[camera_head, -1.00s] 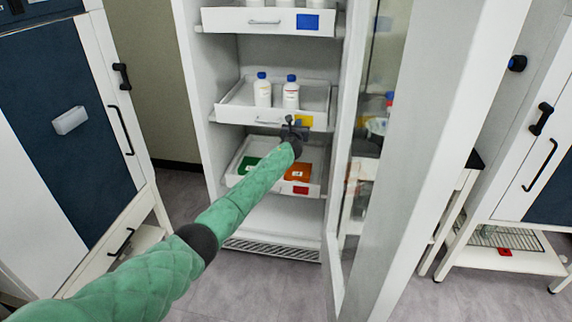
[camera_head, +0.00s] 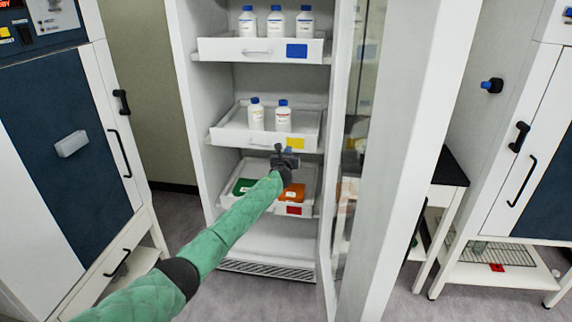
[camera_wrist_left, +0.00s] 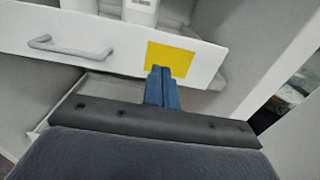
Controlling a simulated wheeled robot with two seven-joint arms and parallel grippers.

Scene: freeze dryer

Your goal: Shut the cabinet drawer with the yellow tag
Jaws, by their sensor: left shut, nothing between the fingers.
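The white drawer with the yellow tag (camera_head: 228,135) is the middle one in the open cabinet. It stands out from the cabinet and holds two white bottles (camera_head: 256,116) with blue caps. Its yellow tag (camera_head: 297,144) is at the right of its front; the tag also shows in the left wrist view (camera_wrist_left: 170,59). My left gripper (camera_head: 285,153) is shut and empty. In the left wrist view its fingertips (camera_wrist_left: 161,72) overlap the tag's lower edge; I cannot tell whether they touch. The drawer's handle (camera_wrist_left: 70,47) is left of the fingers. My right gripper is out of view.
The blue-tagged drawer (camera_head: 222,48) above holds three bottles. The red-tagged drawer (camera_head: 293,210) below holds a green and an orange item. The open glass door (camera_head: 385,160) stands close on the right. Blue-fronted units stand at both sides.

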